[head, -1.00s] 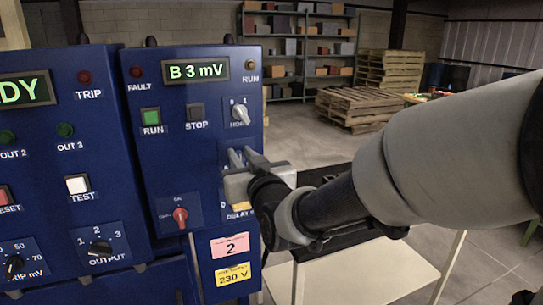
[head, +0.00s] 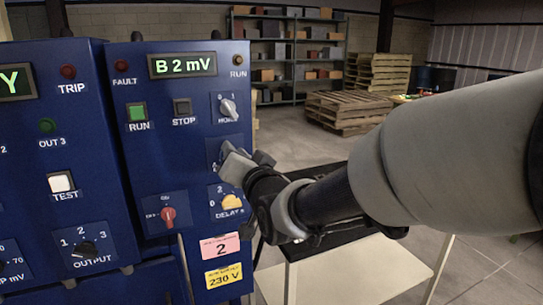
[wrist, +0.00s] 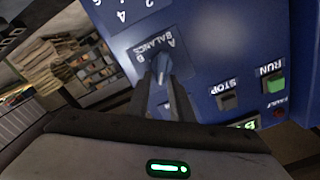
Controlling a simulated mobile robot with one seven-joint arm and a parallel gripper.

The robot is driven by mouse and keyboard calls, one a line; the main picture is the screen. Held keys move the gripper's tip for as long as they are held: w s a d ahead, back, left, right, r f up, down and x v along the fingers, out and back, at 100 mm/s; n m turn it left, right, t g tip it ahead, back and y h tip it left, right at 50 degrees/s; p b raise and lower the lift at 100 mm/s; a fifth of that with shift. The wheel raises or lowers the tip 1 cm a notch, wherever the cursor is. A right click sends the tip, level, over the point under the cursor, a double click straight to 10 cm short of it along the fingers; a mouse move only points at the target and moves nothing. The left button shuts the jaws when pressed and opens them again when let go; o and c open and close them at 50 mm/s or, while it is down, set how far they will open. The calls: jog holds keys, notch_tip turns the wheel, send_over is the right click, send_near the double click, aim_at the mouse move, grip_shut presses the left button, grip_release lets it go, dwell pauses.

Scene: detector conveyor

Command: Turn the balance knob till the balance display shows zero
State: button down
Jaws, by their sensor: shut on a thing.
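The balance display (head: 183,65) on the blue panel reads "B 2 mV" in green. My gripper (head: 229,160) is at the right side of that panel, over the balance knob, which it mostly hides in the head view. In the wrist view the balance knob (wrist: 163,69) is a small blue-grey pointer knob on a plate marked "BALANCE" with A and B. My gripper's fingers (wrist: 163,82) are shut on the knob there, one on each side.
Close by are the horn knob (head: 228,108) above, the yellow delay knob (head: 232,203) below, and a red switch (head: 168,215). RUN (head: 137,113) and STOP (head: 183,107) buttons sit higher left. A dark-topped table (head: 330,235) stands right of the panel.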

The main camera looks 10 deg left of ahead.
jog(key=shift+w+d+f+m+b, duration=0.1)
jog(key=shift+f+m+b, duration=0.1)
jog(key=shift+m, duration=1.05)
jog(key=shift+w+d+f+m+b, duration=0.1)
jog(key=shift+f+m, duration=0.05)
jog(key=shift+m, duration=1.15)
jog(key=shift+w+d+f+m+b, duration=0.1)
jog(key=shift+f+m, duration=0.1)
jog(key=shift+m, duration=1.35)
jog(key=c, duration=1.8)
grip_release()
jog(key=shift+s+f, duration=0.1)
